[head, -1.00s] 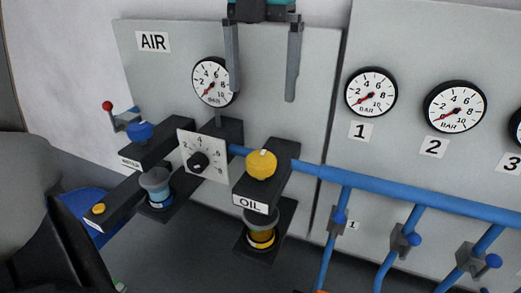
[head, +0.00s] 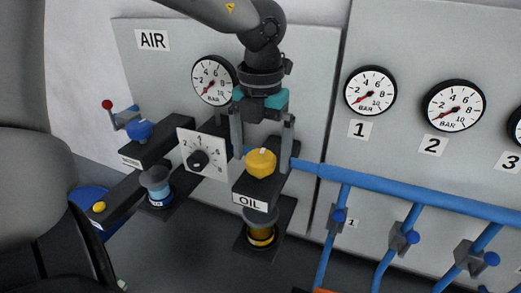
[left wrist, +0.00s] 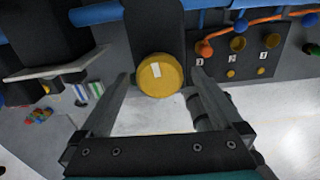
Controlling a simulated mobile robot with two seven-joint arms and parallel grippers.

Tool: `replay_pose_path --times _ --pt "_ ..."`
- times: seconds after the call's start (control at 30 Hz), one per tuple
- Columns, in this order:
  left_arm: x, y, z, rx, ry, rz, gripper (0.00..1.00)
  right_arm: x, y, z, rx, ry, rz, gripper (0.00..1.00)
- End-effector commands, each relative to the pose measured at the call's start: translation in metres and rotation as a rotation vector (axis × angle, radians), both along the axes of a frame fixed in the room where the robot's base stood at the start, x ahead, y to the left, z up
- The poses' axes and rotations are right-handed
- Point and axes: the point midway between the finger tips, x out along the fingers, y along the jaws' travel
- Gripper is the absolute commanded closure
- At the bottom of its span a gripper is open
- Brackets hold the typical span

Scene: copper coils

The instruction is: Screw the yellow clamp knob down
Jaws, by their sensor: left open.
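The yellow clamp knob (head: 261,162), with a pale mark on it, sits on top of the dark block labelled OIL (head: 249,202). In the left wrist view the knob (left wrist: 160,76) shows near the middle, between the ends of the two fingers. My left gripper (head: 262,155) points down from above with its fingers apart, one to each side of the knob. A gap shows on both sides, and the gripper holds nothing. I cannot tell how far down beside the knob the fingertips reach. My right gripper is not in view.
A dial plate (head: 203,155) with a black knob stands just left of the OIL block. A blue pipe (head: 400,188) runs right from it, with several blue-handled valves below. A blue knob (head: 139,130) and a red-tipped lever (head: 108,104) are at left. The AIR panel (head: 165,75) is behind.

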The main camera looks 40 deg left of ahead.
Motion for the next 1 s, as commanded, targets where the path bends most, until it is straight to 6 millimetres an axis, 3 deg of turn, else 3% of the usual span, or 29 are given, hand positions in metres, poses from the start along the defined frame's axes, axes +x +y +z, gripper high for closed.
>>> replay_pose_path --times 0.1,0.83,1.0 --pt "-0.0001 0.0001 0.0 0.0 0.001 0.0 0.0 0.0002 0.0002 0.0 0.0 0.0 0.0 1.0" --pt "0.0002 0.0001 0.0007 0.0 0.0 0.0 0.82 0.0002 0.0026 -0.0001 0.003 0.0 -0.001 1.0" --pt "0.0005 0.0 -0.0007 -0.001 -0.001 -0.033 0.84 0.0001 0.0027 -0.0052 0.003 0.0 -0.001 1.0"
